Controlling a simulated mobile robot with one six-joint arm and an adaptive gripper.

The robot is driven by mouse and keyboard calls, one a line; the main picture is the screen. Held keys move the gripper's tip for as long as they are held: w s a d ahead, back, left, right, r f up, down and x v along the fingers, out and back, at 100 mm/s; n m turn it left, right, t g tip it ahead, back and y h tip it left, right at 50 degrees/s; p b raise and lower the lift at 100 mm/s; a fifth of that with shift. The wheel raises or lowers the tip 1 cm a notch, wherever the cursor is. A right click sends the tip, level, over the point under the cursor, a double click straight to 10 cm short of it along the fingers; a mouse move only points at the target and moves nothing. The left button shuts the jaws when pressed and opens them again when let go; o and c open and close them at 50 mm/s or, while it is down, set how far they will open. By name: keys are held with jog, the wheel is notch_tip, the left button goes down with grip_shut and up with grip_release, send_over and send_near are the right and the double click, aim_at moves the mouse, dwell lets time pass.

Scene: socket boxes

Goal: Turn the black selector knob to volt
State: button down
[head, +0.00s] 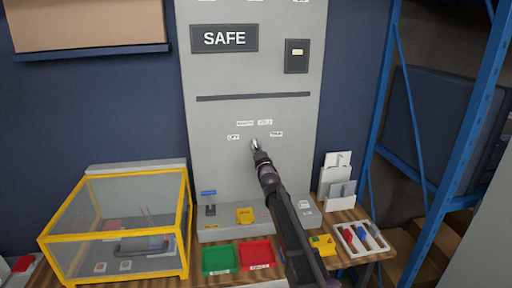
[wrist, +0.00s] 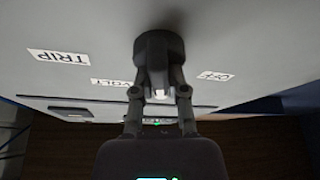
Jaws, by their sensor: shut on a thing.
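The black selector knob (wrist: 158,48) stands out from the grey panel in the wrist view. A small pale mark shows on its grip, between the finger ends. My gripper (wrist: 159,92) is shut on the knob, one finger on each side. The VOLT label (wrist: 112,83) is left of the knob, partly behind a finger. The TRIP label (wrist: 58,57) is farther left and the OFF label (wrist: 215,76) is right. In the head view my gripper (head: 255,146) is at the panel below the VOLT label (head: 265,122) and hides the knob. The knob's setting cannot be told.
The tall grey panel (head: 218,90) bears a SAFE sign (head: 224,38). Below are a yellow-framed clear case (head: 112,222), a green tray (head: 219,260), a red tray (head: 257,254) and a white compartment tray (head: 361,238). A blue rack (head: 460,130) stands right.

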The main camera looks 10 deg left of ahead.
jog(key=shift+m, duration=0.3)
jog(key=m+h, duration=0.1)
jog(key=m, duration=0.2)
jog(key=m+t+h, duration=0.1)
jog(key=m+h, duration=0.1)
jog(key=shift+w+m+t, duration=0.1)
jog(key=shift+m+t, duration=0.2)
jog(key=shift+m, duration=0.1)
jog(key=shift+d+m+h, duration=0.1)
jog(key=shift+m+h, duration=0.65)
jog(key=shift+m, duration=0.65)
jog(key=shift+d+m+h, duration=0.1)
jog(key=shift+m+h, duration=0.65)
jog(key=shift+m, duration=0.65)
jog(key=c, duration=0.7)
grip_release()
jog(key=shift+o, duration=0.2)
jog(key=shift+n, duration=0.6)
